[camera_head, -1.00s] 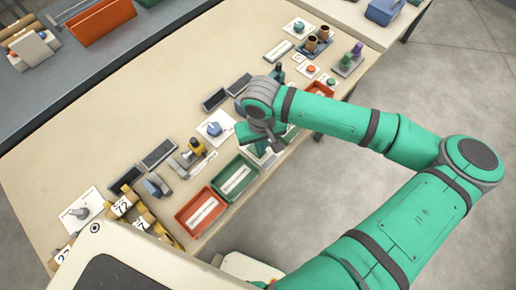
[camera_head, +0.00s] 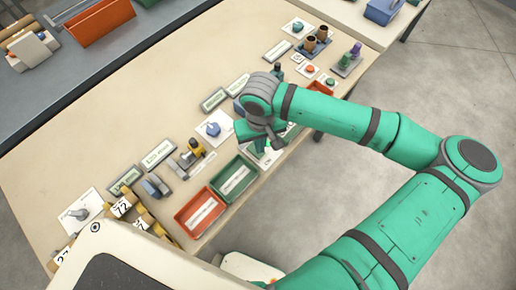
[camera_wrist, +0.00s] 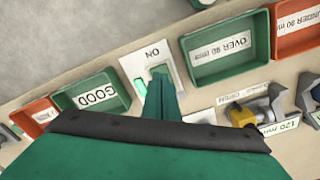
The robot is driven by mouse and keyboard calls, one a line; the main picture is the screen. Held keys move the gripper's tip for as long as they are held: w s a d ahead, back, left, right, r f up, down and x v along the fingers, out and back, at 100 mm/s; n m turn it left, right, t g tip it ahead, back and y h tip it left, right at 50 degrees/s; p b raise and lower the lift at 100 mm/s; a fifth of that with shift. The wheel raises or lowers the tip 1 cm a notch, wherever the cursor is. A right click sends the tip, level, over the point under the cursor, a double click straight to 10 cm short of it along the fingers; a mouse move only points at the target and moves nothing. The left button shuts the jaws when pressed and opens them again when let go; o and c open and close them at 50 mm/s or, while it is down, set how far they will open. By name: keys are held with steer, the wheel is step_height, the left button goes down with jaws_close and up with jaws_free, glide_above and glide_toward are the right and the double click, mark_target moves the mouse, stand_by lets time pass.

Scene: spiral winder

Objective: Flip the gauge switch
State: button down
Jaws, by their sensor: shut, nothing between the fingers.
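A green tray (camera_head: 256,180) marked OVER in the wrist view (camera_wrist: 228,74) and a red tray (camera_head: 180,214) stand beside the switch. A green GOOD tray (camera_wrist: 116,100) is on its other side. A yellow-and-grey gauge (camera_head: 195,146) stands nearby. The table's far middle is clear.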

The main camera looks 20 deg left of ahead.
steer(key=shift+w+r, duration=0.1)
steer(key=shift+r, duration=0.5)
steer(key=shift+d+r, duration=0.1)
steer(key=shift+r, duration=0.25)
steer(key=shift+s+a+r, duration=0.1)
steer(key=shift+r, duration=0.35)
steer(key=shift+s+a+r, duration=0.1)
steer(key=shift+r, duration=0.3)
steer(key=shift+d+r, duration=0.15)
steer(key=shift+r, duration=0.65)
steer(key=shift+w, duration=0.1)
